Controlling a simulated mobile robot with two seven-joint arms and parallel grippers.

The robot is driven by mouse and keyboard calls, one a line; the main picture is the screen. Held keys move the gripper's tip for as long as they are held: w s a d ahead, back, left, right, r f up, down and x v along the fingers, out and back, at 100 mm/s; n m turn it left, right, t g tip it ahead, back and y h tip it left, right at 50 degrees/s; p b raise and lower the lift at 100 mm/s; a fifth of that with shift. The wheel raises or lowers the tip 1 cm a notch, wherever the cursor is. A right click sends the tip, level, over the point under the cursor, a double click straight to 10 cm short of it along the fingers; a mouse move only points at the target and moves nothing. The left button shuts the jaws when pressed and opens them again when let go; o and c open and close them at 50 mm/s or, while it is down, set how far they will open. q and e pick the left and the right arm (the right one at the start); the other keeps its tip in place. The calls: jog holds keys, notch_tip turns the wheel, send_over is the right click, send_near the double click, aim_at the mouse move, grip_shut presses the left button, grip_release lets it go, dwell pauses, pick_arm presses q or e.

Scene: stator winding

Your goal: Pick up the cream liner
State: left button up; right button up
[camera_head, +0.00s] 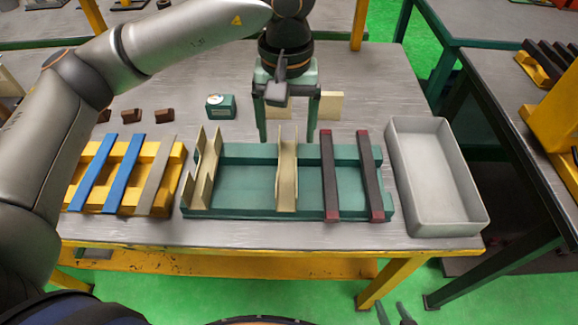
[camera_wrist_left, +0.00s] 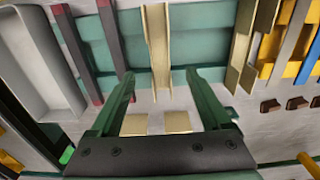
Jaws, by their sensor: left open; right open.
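A cream liner (camera_head: 288,178), a long folded channel, lies across the green tray (camera_head: 240,180) near its middle. It also shows at the top of the left wrist view (camera_wrist_left: 157,45). More cream liners (camera_head: 203,170) stand at the tray's left end, and these show in the left wrist view too (camera_wrist_left: 243,50). My left gripper (camera_head: 287,138) is open and empty, its fingers apart on either side of the middle liner's far end. In the left wrist view its fingertips (camera_wrist_left: 158,78) do not touch the liner. My right gripper (camera_head: 394,312) shows only its tips at the bottom edge.
Two dark bars with red ends (camera_head: 331,185) cross the tray's right part. A yellow rack (camera_head: 125,190) with blue and grey strips stands left. A grey bin (camera_head: 435,175) stands right. Cream blocks (camera_head: 331,104), a small green device (camera_head: 221,107) and brown blocks (camera_head: 131,116) sit behind.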

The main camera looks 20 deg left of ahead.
aim_at(287, 174)
pick_arm(q)
notch_tip(287, 174, down, 10)
jog(key=shift+r+p, duration=0.1)
jog(key=shift+p, duration=0.45)
jog(key=c, duration=1.1)
